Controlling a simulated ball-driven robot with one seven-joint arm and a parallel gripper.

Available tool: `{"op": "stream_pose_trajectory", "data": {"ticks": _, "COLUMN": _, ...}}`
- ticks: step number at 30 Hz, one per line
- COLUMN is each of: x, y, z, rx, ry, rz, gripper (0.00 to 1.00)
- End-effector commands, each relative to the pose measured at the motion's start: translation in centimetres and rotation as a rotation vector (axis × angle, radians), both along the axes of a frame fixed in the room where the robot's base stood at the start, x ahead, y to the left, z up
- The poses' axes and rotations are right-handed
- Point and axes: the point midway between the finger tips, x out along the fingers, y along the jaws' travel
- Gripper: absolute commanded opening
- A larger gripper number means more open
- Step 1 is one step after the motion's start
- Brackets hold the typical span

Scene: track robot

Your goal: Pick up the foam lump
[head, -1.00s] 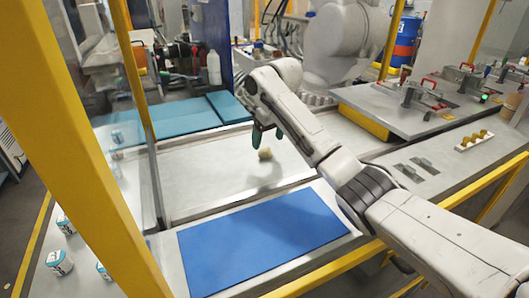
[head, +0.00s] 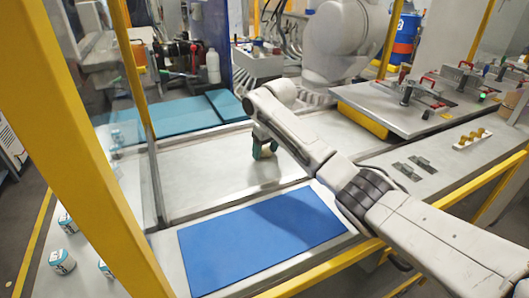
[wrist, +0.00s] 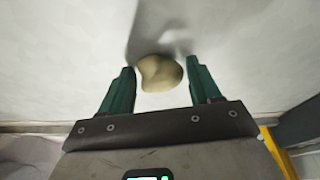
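The foam lump (wrist: 160,73) is a small tan, rounded piece on the light grey tray surface (head: 205,178). In the wrist view it sits between the tips of my gripper's two green fingers, with a gap on each side. My gripper (wrist: 157,84) is open and low over the tray. In the head view my gripper (head: 264,152) reaches down near the tray's right part, and the lump is mostly hidden behind the fingers.
A blue mat (head: 262,238) lies in front of the tray. Teal pads (head: 175,120) lie behind it. A clear panel and yellow post (head: 90,150) stand at the left. A metal plate with clamps (head: 405,105) is at the right. The tray's left part is bare.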

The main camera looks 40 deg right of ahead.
Motion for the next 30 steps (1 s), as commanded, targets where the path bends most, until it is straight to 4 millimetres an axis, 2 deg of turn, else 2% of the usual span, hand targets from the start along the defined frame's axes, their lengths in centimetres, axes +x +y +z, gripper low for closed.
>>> {"op": "stream_pose_trajectory", "data": {"ticks": 1, "x": 0.0, "y": 0.0, "z": 0.0, "rx": 0.0, "ry": 0.0, "rz": 0.0, "gripper": 0.58}}
{"op": "stream_pose_trajectory", "data": {"ticks": 12, "x": 0.0, "y": 0.0, "z": 0.0, "rx": 0.0, "ry": 0.0, "rz": 0.0, "gripper": 0.24}}
{"op": "stream_pose_trajectory", "data": {"ticks": 23, "x": 0.0, "y": 0.0, "z": 0.5, "rx": 0.0, "ry": 0.0, "rz": 0.0, "gripper": 0.24}}
{"op": "stream_pose_trajectory", "data": {"ticks": 30, "x": 0.0, "y": 0.0, "z": 2.6, "rx": 0.001, "ry": 0.0, "rz": -0.001, "gripper": 0.24}}
